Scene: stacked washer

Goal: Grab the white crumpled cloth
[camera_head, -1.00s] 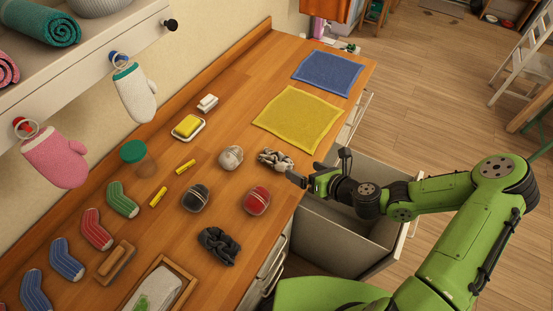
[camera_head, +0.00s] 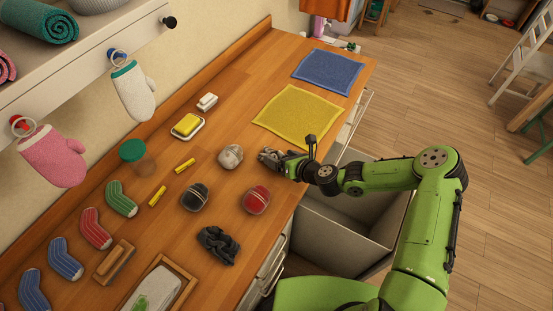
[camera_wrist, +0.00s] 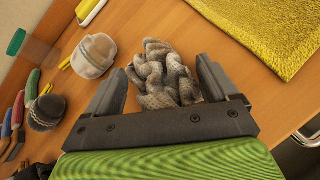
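The white crumpled cloth (camera_head: 267,155), greyish-white and twisted, lies on the wooden counter near its front edge. In the wrist view the cloth (camera_wrist: 163,75) sits between the two dark fingers, with brown wood showing beside it. My gripper (camera_head: 284,163) is low at the cloth and hides part of it in the head view. In the wrist view my gripper (camera_wrist: 160,70) is open, one finger to each side of the cloth. I cannot tell whether a finger touches it.
A whitish ball-like bundle (camera_head: 231,156) is left of the cloth, a red one (camera_head: 256,199) and a dark one (camera_head: 194,197) lower. A black crumpled cloth (camera_head: 218,245) lies toward the front. A yellow towel (camera_head: 297,117) lies behind. An open drawer (camera_head: 345,235) is below my arm.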

